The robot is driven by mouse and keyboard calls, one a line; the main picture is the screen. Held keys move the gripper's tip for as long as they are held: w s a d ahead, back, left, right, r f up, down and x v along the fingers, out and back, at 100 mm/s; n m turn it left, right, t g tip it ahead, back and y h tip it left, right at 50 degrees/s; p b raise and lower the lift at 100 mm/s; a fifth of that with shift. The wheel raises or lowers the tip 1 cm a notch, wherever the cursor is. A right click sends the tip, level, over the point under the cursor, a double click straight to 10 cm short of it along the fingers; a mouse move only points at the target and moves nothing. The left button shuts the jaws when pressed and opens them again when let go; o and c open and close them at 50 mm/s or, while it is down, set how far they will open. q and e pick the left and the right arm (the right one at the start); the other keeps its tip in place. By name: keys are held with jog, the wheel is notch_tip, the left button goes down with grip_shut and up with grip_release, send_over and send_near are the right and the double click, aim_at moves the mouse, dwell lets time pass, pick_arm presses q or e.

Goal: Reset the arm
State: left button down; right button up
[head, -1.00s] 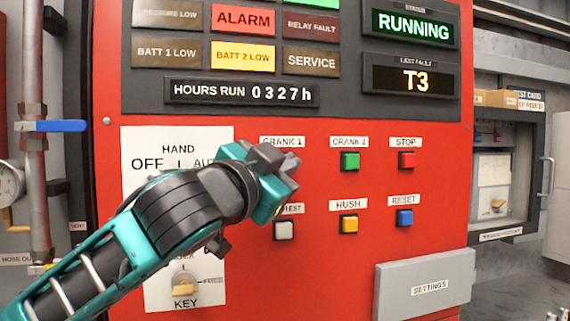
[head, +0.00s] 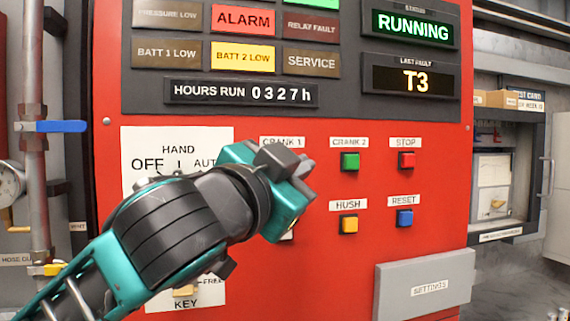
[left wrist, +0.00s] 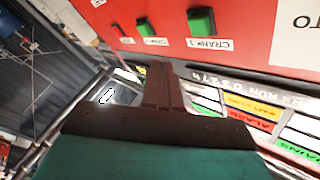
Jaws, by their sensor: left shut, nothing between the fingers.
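My left gripper (head: 290,168) is shut and empty, held in front of the red panel (head: 440,160) and hiding the CRANK 1 button in the head view. The left wrist view shows its closed fingers (left wrist: 160,88) with the green CRANK 1 button (left wrist: 201,21) beyond them. The blue RESET button (head: 405,217) is right of the gripper and lower. Above it is the red STOP button (head: 407,160). The green CRANK 2 button (head: 350,161) and yellow HUSH button (head: 349,224) lie between. My right gripper is not in view.
The grey SETTINGS box (head: 425,284) juts out below the buttons. Lamps and displays above read ALARM (head: 243,19), BATT 2 LOW (head: 243,56), RUNNING (head: 412,27) and T3 (head: 415,81). A pipe with a blue lever (head: 60,126) stands at the left. My arm covers most of the white selector plate (head: 150,145).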

pick_arm(q)
jog(key=shift+s, duration=0.2)
jog(key=s+a+f+n+g+y, duration=0.1)
jog(key=a+f+n+g+y, duration=0.25)
jog(key=f, duration=1.15)
jog(key=s+a+f+n+g+y, duration=0.15)
jog(key=a+f+n, duration=0.3)
jog(key=f, duration=0.95)
jog(key=s+a+f+n+g+y, duration=0.15)
jog(key=s+a+f+g, duration=0.4)
jog(key=s+f, duration=0.55)
jog(key=s+a+f+n+g+y, duration=0.15)
jog(key=s+a+f+g, duration=0.25)
jog(key=s+a+f, duration=0.5)
jog(key=w+d+f+t, duration=0.2)
jog(key=w+f+t, duration=0.1)
jog(key=f+t, duration=0.1)
jog(key=w+d+f+t+h, duration=0.1)
jog(key=w+d+f+t, duration=0.2)
jog(key=f, duration=0.4)
jog(key=shift+m+t, duration=0.4)
jog(key=shift+t, duration=0.05)
jog(key=shift+w+d, duration=0.1)
